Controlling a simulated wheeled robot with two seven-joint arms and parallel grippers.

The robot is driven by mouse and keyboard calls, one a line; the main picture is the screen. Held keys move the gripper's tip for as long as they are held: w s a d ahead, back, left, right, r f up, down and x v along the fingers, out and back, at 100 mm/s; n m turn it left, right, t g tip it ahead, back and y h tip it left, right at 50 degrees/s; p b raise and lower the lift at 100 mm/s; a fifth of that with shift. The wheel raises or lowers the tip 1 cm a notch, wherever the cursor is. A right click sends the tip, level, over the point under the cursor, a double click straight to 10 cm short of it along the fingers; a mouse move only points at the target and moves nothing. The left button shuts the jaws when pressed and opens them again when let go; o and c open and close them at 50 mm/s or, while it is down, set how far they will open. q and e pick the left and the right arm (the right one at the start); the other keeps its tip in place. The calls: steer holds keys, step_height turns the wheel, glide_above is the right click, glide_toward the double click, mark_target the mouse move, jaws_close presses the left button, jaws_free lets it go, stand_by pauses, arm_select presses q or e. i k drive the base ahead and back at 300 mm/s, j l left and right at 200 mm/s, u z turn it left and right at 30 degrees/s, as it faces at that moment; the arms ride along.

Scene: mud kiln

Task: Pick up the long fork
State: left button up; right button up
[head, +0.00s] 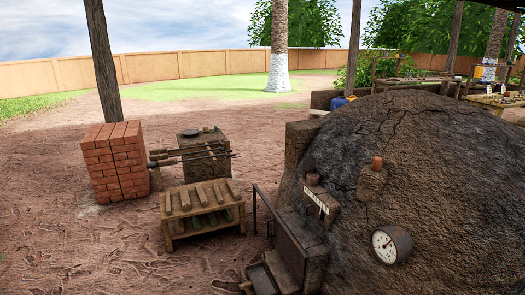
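Several long-handled tools (190,154) lie roughly level between the brick stack and a brown block, with their ends sticking out to both sides. They are thin and small in the head view. One of them may be the long fork, but I cannot tell which has prongs. Neither of my grippers is in view.
A red brick stack (118,160) stands left of the brown block (203,165). A low wooden rack (203,212) stands in front. The big mud kiln (430,160), with a round gauge (391,244) and a metal door (289,250), fills the right. Bare ground lies left and front.

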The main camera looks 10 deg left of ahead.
mark_target(168, 162)
steer(key=i+j+u, duration=0.25)
steer(key=i+u, duration=0.6)
steer(key=i, duration=0.15)
steer(key=i+u, duration=0.45)
steer(key=i+l+u, duration=0.4)
steer(key=i, duration=0.15)
